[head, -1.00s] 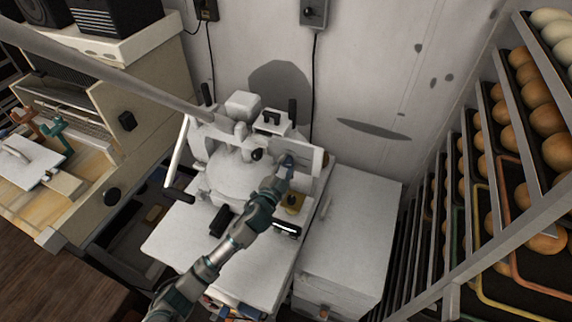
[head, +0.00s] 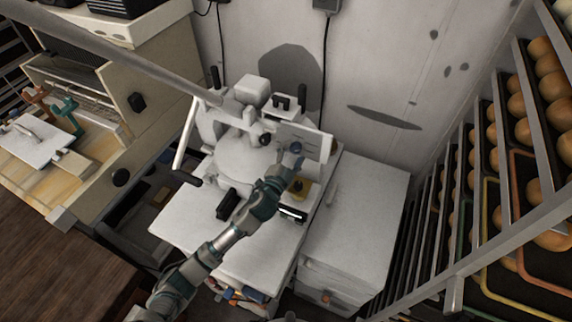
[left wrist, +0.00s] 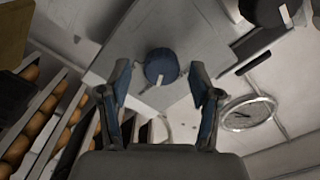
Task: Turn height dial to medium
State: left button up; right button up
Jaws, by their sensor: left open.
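The height dial (left wrist: 161,66) is a round dark blue knob with a white pointer mark, on a pale panel in the left wrist view. In the head view the dial (head: 296,147) is a small blue spot on the front plate (head: 316,143) of the white machine (head: 240,160). My left gripper (head: 287,165) is at the plate, close to the dial. In the left wrist view its two fingers (left wrist: 159,84) are spread, one on each side of the dial, with gaps visible. The dial's markings are not readable. My right gripper is not in view.
A white cabinet (head: 355,210) stands right of the machine. Racks of round buns (head: 530,130) fill the right side. A wooden workbench with a white board (head: 38,140) is at the left. The machine has black handles and a long pale bar. The wall is close behind.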

pick_arm(q)
jog(key=v, duration=1)
jog(key=shift+a, duration=0.2)
jog(key=shift+s+f, duration=0.1)
jog(key=shift+f, duration=0.05)
